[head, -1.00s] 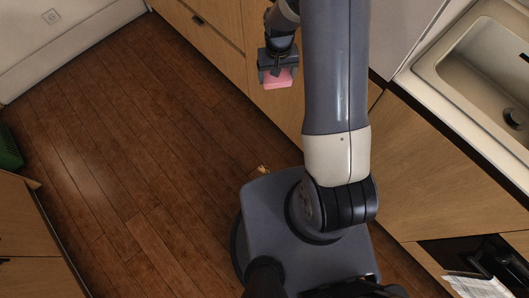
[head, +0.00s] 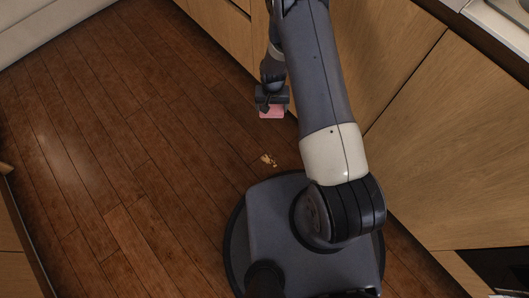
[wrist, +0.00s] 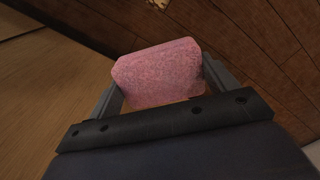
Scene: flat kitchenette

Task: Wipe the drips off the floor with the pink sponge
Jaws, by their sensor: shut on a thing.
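The pink sponge (head: 272,112) is held in my gripper (head: 271,104) in the head view, above the dark wood floor near the cabinet fronts. In the wrist view the sponge (wrist: 158,72) sits between the two fingers of my gripper (wrist: 162,84), which are shut on it. A small patch of tan-orange drips (head: 268,160) lies on the floor below the sponge in the head view, close to my base. Part of the drips (wrist: 158,4) shows at the top edge of the wrist view. The sponge is apart from the drips.
Wooden cabinets (head: 425,150) line the right side, close to my arm. A pale unit (head: 45,25) stands at the upper left, and a cabinet (head: 18,255) edge is at the lower left. The wood floor (head: 110,130) between is clear.

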